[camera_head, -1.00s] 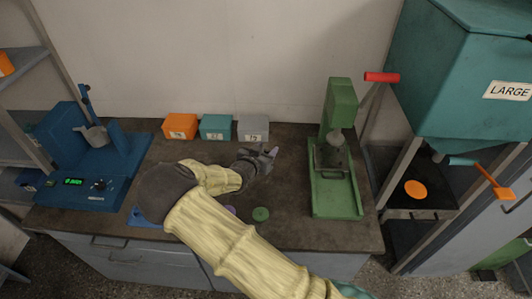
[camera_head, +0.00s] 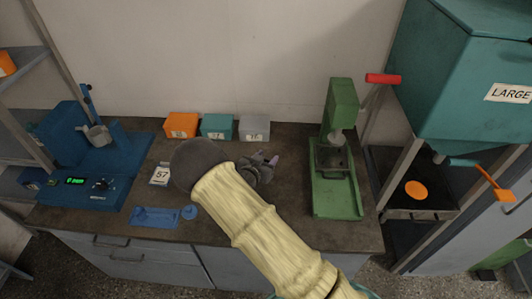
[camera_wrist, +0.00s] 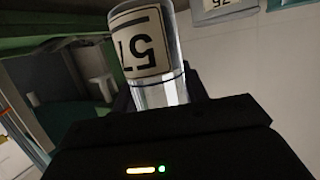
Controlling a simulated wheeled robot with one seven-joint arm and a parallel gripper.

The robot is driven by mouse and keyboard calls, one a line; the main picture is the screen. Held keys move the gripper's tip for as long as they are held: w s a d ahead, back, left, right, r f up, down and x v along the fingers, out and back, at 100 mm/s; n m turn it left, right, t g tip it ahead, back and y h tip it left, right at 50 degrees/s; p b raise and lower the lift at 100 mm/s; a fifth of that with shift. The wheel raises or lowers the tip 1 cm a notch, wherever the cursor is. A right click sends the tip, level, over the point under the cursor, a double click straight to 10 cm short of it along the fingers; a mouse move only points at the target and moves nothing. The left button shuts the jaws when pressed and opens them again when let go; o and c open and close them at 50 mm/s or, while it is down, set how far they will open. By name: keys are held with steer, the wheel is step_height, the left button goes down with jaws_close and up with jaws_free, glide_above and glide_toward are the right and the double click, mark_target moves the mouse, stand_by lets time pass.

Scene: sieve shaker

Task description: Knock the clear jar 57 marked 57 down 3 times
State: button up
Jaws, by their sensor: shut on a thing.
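In the wrist view a clear jar (camera_wrist: 160,92) with a white label marked 57 stands between my gripper's fingers; the label shows upside down there. My gripper (camera_head: 268,164) is shut on this jar, over the middle of the counter, left of the green stand (camera_head: 336,195). In the head view my wrist and fingers largely hide the jar, and I cannot tell whether its base touches anything. A white piece marked 57 (camera_head: 161,174) also shows on the counter left of my wrist; its full shape is partly hidden.
Orange (camera_head: 181,125), teal (camera_head: 217,127) and grey (camera_head: 254,128) boxes line the wall. A blue machine (camera_head: 85,165) with a lit display is at left. A teal hopper (camera_head: 460,80) stands right.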

steer(key=shift+f, duration=0.1)
stand_by(0.3)
steer(key=shift+f+b, duration=0.85)
steer(key=shift+f, duration=0.65)
step_height(320, 180, down, 4)
steer(key=b, duration=0.3)
steer(key=shift+s+f, duration=0.1)
steer(key=shift+s, duration=0.15)
steer(key=shift+c, duration=0.5)
steer(key=shift+f, duration=0.15)
steer(key=shift+c, duration=0.4)
steer(key=shift+w+r+p, duration=0.1)
steer(key=shift+r+p, duration=1)
steer(key=shift+r, duration=1.1)
